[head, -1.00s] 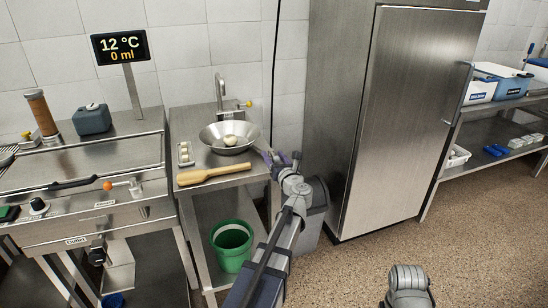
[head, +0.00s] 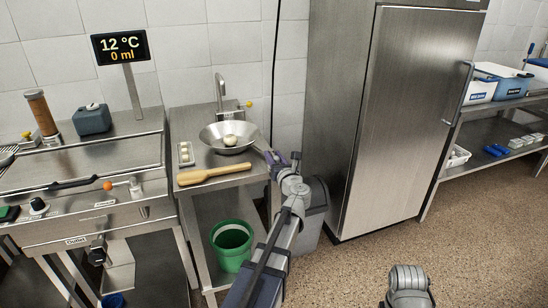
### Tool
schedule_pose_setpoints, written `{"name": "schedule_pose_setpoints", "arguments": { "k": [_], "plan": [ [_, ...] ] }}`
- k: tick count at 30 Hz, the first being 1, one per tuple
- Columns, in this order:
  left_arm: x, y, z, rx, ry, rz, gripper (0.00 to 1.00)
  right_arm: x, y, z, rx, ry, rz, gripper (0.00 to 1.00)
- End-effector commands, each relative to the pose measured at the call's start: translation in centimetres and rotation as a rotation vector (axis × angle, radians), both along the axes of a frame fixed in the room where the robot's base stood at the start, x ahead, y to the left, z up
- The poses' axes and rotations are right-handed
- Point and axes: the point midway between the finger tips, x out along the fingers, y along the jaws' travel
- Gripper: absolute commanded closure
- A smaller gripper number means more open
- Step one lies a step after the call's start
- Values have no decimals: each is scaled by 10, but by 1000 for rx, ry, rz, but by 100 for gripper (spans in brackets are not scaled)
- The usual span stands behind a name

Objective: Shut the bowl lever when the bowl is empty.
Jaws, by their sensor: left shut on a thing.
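A wide steel bowl (head: 210,139) stands on the small steel table under a tap. A whitish round thing (head: 230,140) lies in it. My left gripper (head: 272,157) is at the right side of the bowl, its fingers closed on what looks like the grey bowl lever (head: 260,150). The grip is small and partly hidden by the fingers. The tap (head: 220,90) has a yellow-tipped lever (head: 248,104) at its right. My right gripper is not in view; only part of my right arm shows at the bottom.
A wooden paddle (head: 213,173) and a small tray (head: 185,153) of pale pieces lie on the small table (head: 225,186). A green bucket (head: 231,243) stands below. A fridge (head: 400,120) stands right.

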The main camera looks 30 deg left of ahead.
Motion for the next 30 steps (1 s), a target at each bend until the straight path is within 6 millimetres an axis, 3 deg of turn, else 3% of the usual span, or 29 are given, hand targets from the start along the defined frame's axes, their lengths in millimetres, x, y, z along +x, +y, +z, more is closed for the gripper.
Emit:
{"name": "schedule_pose_setpoints", "arguments": {
  "k": [8,30],
  "plan": [
    [-7,5,0,0,0,-149,100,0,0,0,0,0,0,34],
    [-10,28,0,0,0,-803,100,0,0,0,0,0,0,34]
  ]
}}
